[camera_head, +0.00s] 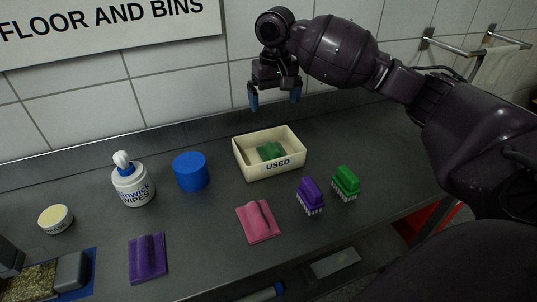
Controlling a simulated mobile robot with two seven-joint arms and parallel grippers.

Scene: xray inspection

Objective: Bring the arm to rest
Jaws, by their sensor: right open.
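My right gripper (274,97) hangs in the air above and behind the cream bin, in front of the tiled wall. Its blue-tipped fingers point down, apart, with nothing between them. The cream bin (282,167) is labelled "USED" and stands on the dark counter with a green item (270,151) inside. My right arm comes in from the right edge, bent over the counter.
A purple brush (310,194), a green brush (345,181), a pink pad (258,220) and a purple pad (147,257) lie on the counter (205,235). A wipes tub (131,185) and a blue cylinder (191,171) stand left. A towel rail (455,47) is at upper right.

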